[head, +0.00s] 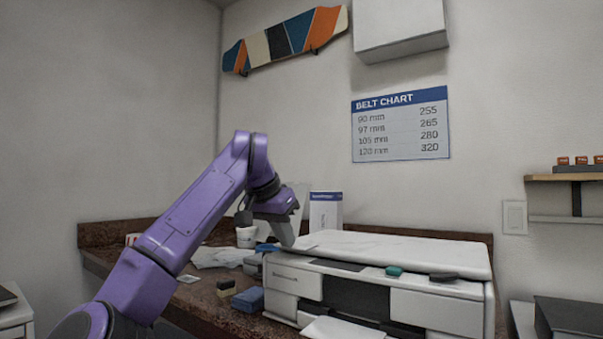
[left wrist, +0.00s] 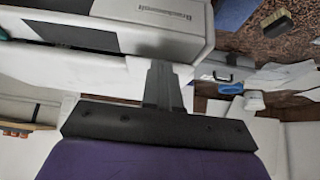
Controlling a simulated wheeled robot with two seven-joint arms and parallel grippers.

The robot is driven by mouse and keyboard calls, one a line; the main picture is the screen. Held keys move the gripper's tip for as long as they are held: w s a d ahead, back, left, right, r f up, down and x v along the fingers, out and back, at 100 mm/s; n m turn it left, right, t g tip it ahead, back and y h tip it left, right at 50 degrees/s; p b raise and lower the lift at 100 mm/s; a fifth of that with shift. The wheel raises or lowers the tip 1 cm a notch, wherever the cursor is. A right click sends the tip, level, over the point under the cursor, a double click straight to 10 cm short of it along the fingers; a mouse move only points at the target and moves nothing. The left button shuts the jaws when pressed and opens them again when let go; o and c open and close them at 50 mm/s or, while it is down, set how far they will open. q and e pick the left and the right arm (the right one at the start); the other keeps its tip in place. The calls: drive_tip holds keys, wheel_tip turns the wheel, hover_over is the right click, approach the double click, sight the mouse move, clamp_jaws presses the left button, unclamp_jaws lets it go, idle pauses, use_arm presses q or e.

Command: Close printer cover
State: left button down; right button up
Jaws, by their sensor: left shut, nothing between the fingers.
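The white printer (head: 450,313) stands on the counter at the right of the head view. Its pale cover (head: 400,252) lies about flat over the body; I cannot tell whether a thin gap remains under it. My left gripper (head: 286,238) is shut and empty, pointing down at the cover's left end. In the left wrist view, the shut fingers (left wrist: 162,72) overlap the pale cover (left wrist: 100,78), and the printer's body (left wrist: 160,20) shows beyond it. I cannot tell whether the fingertips touch the cover. My right gripper is not in view.
A teal item (head: 393,271) and a dark item (head: 443,277) are at the printer's front edge. A blue block (head: 249,300), a brush (head: 226,287) and a white cup (head: 246,237) are on the brown counter (head: 205,302). A white box (head: 326,211) stands behind the printer.

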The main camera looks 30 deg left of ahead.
use_arm(q)
drive_tip(key=shift+f, duration=0.1)
drive_tip(key=w+r+p+v, duration=0.1)
drive_tip(key=p+v, duration=0.5)
drive_tip(key=v, duration=0.7)
drive_tip(key=shift+w+r+p, duration=0.4)
drive_tip(key=shift+w, duration=0.05)
